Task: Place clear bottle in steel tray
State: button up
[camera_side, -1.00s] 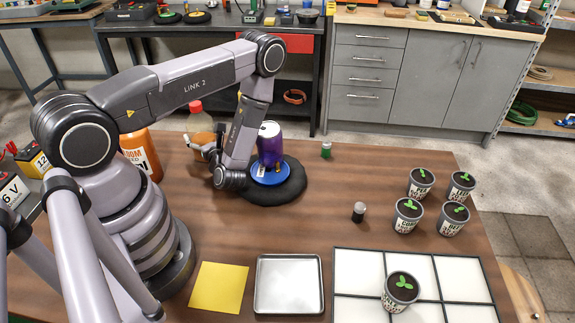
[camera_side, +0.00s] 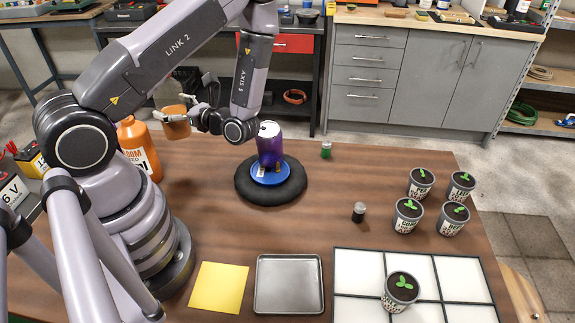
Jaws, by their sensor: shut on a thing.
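My gripper (camera_side: 195,112) is shut on the clear bottle (camera_side: 174,125), which holds amber-orange liquid. The bottle is held up in the air above the back left of the table, near the orange jug. My fingers cover part of it, and its upper part is hard to make out against the dark background. The steel tray (camera_side: 288,284) lies flat and empty at the front middle of the table, well to the right of and nearer than my gripper.
A purple can (camera_side: 269,146) stands on a blue disc on a black round base (camera_side: 271,194). The orange jug (camera_side: 139,150) stands at the left. A yellow sheet (camera_side: 218,287) lies left of the tray, and a white grid (camera_side: 357,270) right of it. Several potted seedlings (camera_side: 408,214) stand right.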

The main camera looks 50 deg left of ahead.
jog(key=s+d+n+g+h, duration=0.4)
jog(key=d+n+g+h, duration=0.15)
jog(key=d+g, duration=0.2)
jog(key=n+t+h, duration=0.8)
jog(key=n+h, duration=1.3)
jog(key=h, duration=0.7)
send_over(288, 285)
notch_tip(288, 285, down, 8)
jog(key=shift+y, duration=0.25)
jog(key=shift+f, duration=2.35)
jog(key=shift+f, duration=0.2)
jog(key=o, duration=1.2)
